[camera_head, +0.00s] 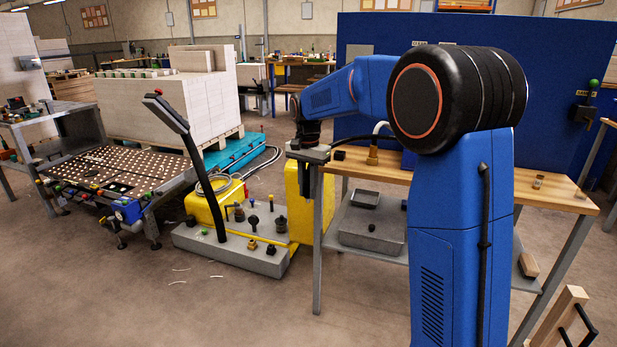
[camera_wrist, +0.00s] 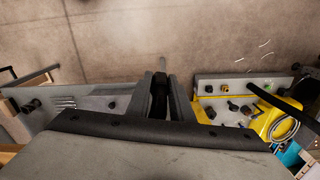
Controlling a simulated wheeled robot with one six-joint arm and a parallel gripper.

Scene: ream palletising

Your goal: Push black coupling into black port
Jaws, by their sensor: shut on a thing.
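My gripper (camera_wrist: 162,85) points away from the wrist camera, its two dark fingers closed around a black piece (camera_wrist: 160,98), which appears to be the black coupling. A thin grey tip shows between the fingertips. The grey deck (camera_head: 215,250) of the yellow machine carries several black fittings (camera_head: 253,221). They also show to the right of my gripper in the wrist view (camera_wrist: 233,106). I cannot tell which one is the black port.
The wooden table (camera_head: 460,183) has a brass fitting (camera_head: 372,157) with a pale hose on top and grey boxes on its lower shelf. A black post (camera_head: 180,125) rises from the machine. A loaded pallet (camera_head: 185,100) stands behind.

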